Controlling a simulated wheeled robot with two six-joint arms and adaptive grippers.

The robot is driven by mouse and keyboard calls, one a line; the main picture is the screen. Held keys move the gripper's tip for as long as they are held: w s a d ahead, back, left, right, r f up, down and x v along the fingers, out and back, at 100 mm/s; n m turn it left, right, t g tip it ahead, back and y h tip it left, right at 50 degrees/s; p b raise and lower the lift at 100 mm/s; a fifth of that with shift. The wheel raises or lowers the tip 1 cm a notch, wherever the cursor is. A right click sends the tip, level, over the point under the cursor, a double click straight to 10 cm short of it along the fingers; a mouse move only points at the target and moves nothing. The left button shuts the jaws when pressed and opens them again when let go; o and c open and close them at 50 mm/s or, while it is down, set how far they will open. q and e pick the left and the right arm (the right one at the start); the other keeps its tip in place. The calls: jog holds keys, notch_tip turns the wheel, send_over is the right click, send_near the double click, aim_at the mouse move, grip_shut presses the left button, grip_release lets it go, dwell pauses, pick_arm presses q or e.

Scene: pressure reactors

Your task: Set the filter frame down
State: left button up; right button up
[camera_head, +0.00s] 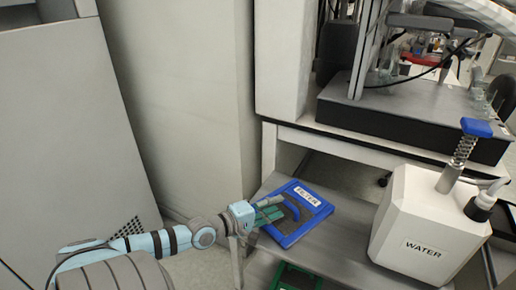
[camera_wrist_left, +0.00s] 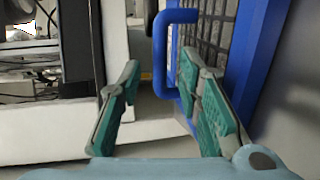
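The blue filter frame (camera_head: 290,236) has a dark grid panel and a white "FILTER" label. In the head view it appears to lie on the low grey shelf (camera_head: 335,248), though I cannot tell if it rests fully flat. My left gripper (camera_head: 268,213) is over its left side and hides part of it. In the left wrist view the fingers (camera_wrist_left: 160,105) are apart, with the blue handle (camera_wrist_left: 160,60) of the frame (camera_wrist_left: 262,55) between or just beyond them, nearer the right finger. No firm grip shows. My right gripper is in neither view.
A white container labelled "WATER" (camera_head: 424,222) stands at the shelf's right. A green frame (camera_head: 297,278) shows at the bottom. A white bench (camera_head: 340,143) with a black-based apparatus (camera_head: 410,118) is behind. A tall pale cabinet (camera_head: 190,110) stands to the left.

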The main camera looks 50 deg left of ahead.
pick_arm(q)
jog(key=p+v, duration=0.2)
jog(key=v, duration=0.5)
jog(key=shift+r+p, duration=0.15)
jog(key=shift+p, duration=0.15)
jog(key=shift+s, duration=0.15)
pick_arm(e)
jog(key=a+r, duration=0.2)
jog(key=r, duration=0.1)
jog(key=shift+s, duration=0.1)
